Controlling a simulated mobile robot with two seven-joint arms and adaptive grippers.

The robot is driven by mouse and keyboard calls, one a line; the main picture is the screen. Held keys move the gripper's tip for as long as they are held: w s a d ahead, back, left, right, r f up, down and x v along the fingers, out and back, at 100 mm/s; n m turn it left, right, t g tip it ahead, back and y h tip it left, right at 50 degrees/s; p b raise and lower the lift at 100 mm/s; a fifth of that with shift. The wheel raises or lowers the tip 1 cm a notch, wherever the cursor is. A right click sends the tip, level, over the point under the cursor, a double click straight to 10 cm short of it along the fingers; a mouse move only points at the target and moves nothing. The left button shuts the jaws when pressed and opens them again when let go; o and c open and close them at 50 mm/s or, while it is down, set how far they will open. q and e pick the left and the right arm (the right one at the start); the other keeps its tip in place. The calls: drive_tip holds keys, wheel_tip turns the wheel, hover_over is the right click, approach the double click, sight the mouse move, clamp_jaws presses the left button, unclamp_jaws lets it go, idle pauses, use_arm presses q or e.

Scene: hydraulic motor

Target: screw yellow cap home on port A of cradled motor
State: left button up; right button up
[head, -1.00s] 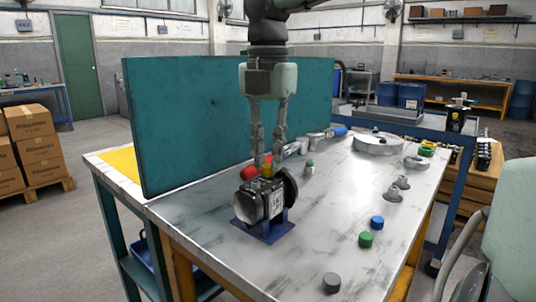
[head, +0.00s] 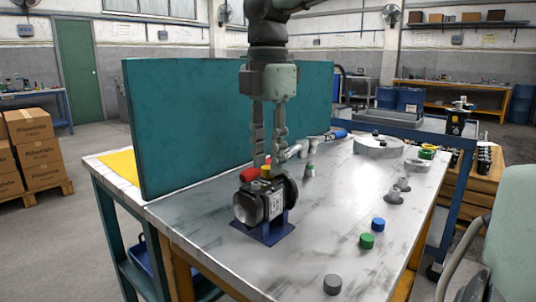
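The dark motor (head: 250,207) sits in a blue cradle (head: 268,238) on the table. My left gripper is not in view.
A teal panel (head: 195,125) stands behind the motor. Green (head: 366,241), blue (head: 378,223) and grey (head: 332,284) caps lie at the front right.

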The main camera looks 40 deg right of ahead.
drive_tip(key=shift+a+r+n+p, duration=0.15)
drive_tip(key=shift+n+p, duration=0.45)
drive_tip(key=shift+n, duration=0.6)
drive_tip(key=shift+n+p, duration=0.45)
drive_tip(key=shift+n, duration=0.75)
drive_tip(key=n+p, duration=0.1)
drive_tip(key=n, duration=0.2)
drive_tip(key=shift+n, duration=1.2)
drive_tip(key=shift+f, duration=0.2)
drive_tip(key=shift+c, duration=0.3)
